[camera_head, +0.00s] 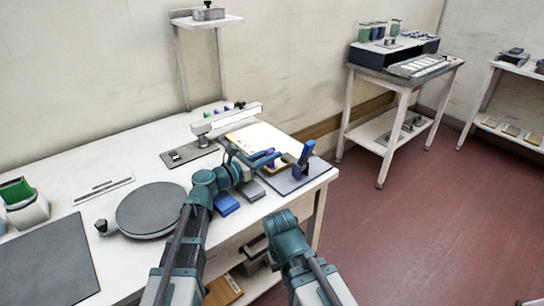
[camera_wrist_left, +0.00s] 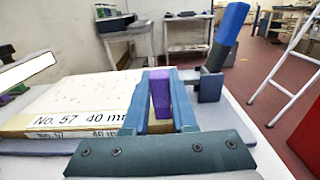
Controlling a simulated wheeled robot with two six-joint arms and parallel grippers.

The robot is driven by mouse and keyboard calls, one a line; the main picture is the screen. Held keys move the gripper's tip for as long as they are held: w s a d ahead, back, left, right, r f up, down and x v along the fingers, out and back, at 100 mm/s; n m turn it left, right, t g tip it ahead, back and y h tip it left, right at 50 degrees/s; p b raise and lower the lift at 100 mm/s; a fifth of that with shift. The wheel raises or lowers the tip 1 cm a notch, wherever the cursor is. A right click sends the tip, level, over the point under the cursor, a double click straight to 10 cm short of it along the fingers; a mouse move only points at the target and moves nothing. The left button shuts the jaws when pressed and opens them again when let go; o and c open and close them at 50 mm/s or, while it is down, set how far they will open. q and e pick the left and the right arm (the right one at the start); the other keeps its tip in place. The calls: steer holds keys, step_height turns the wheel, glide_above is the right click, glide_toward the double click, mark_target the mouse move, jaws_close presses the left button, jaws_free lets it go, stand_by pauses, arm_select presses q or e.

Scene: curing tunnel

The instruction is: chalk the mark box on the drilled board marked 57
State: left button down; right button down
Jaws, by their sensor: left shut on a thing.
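The drilled board marked 57 (camera_wrist_left: 85,98) lies flat on a grey mat, with a "No. 57 40 mm" label on its edge and small holes in its pale top. It also shows in the head view (camera_head: 262,138), partly behind my left arm. My left gripper (camera_wrist_left: 160,98) is shut on a purple chalk (camera_wrist_left: 160,92), held upright at the board's right end. In the head view my left gripper (camera_head: 268,160) is small. I cannot make out a mark box or whether the chalk touches the board. My right arm's fingers do not show.
A blue-handled tool (camera_head: 305,154) stands just right of the board. A white bar on a stand (camera_head: 228,118) is behind it. A grey round plate (camera_head: 152,209) and blue block (camera_head: 226,203) are on the bench. Red floor lies clear at right.

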arm_select(q)
steer(key=shift+w+r, duration=0.1)
steer(key=shift+r, duration=0.05)
step_height(320, 180, up, 6)
steer(key=p, duration=0.6)
stand_by(0.4)
step_height(320, 180, up, 3)
steer(key=p, duration=0.3)
stand_by(0.5)
